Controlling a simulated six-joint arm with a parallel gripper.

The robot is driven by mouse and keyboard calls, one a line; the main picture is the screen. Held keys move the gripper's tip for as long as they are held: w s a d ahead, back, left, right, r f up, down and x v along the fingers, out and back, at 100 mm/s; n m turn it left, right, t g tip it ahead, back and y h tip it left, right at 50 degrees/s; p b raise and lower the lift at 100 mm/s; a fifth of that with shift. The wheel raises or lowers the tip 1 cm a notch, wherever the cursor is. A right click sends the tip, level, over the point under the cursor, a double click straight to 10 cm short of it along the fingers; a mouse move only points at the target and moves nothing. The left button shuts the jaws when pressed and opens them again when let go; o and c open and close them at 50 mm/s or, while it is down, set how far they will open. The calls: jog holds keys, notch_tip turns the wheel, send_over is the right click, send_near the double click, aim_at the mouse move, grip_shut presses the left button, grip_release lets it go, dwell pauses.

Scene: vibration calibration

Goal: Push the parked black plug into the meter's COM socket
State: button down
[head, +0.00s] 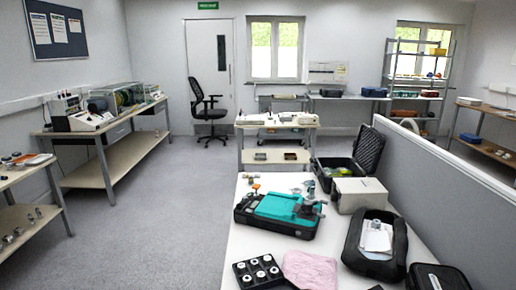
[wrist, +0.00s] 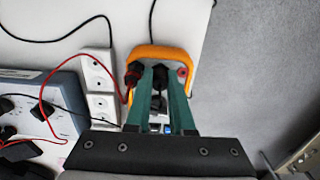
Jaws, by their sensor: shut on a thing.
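The meter (wrist: 159,51), with an orange-yellow rim and grey face, lies near the table edge in the wrist view. My gripper (wrist: 160,72) reaches over it with two teal fingers. The fingers are shut on a black plug (wrist: 158,82), seen in the gap between them. A second dark plug (wrist: 133,73) with a red lead stands at the meter's left side, beside the left finger. A red socket (wrist: 182,72) shows at the right. I cannot make out the COM socket or whether the held plug's tip is in a socket. The head view does not show my gripper or the meter clearly.
In the wrist view a white socket strip (wrist: 98,75) lies left of the meter, and a blue-grey instrument with knobs (wrist: 60,95) stands further left. Red and black leads cross the table. The floor (wrist: 255,60) is beyond the table's right edge.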

jog(key=shift+f, duration=0.1)
dwell(0.3)
jog(key=c, duration=0.7)
grip_release()
jog(key=shift+r, duration=2.55)
